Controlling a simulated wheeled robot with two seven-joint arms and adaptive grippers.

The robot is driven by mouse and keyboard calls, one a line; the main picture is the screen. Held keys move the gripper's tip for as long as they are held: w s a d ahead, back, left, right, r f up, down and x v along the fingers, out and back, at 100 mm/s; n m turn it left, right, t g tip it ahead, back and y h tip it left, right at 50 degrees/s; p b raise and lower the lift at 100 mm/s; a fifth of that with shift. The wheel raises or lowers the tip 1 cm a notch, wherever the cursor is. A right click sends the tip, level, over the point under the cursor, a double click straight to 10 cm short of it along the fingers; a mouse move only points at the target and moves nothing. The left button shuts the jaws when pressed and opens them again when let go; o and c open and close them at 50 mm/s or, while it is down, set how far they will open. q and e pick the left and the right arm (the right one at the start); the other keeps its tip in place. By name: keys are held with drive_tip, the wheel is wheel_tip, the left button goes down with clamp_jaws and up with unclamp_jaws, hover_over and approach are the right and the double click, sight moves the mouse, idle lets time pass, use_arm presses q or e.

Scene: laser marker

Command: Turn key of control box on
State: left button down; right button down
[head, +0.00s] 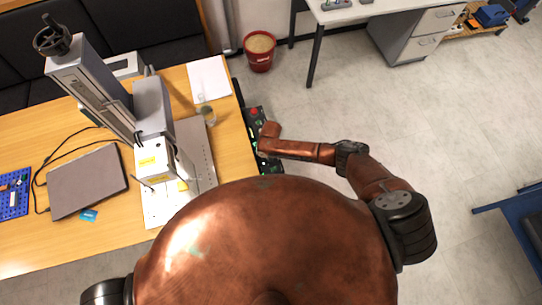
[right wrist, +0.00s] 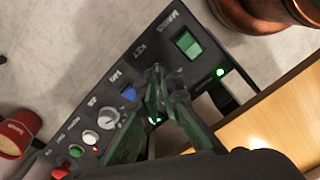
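The black control box (right wrist: 75,88) fills the middle of the right wrist view, with a green mains switch (right wrist: 188,44), a blue button (right wrist: 128,92) and a white knob (right wrist: 108,118). In the head view the control box (head: 253,122) lies along the table's right edge, partly under my right arm. My right gripper (right wrist: 157,82) has its fingertips close together at the spot beside the KEY label. They appear closed around the key, which they mostly hide, so its turn angle cannot be read. My left gripper is out of view.
A small green light (right wrist: 220,72) glows beside the mains switch. The wooden table (head: 225,130) holds the laser marker (head: 152,110), a closed laptop (head: 88,182) and white paper (head: 208,80). A red bucket (head: 259,60) stands on the floor.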

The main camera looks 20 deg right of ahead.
drive_tip(key=shift+m+p, duration=0.55)
drive_tip(key=shift+m, duration=0.95)
drive_tip(key=c, duration=2.2)
unclamp_jaws()
drive_tip(key=shift+o, duration=0.2)
drive_tip(key=shift+r, duration=0.15)
wheel_tip(320, 180, up, 12)
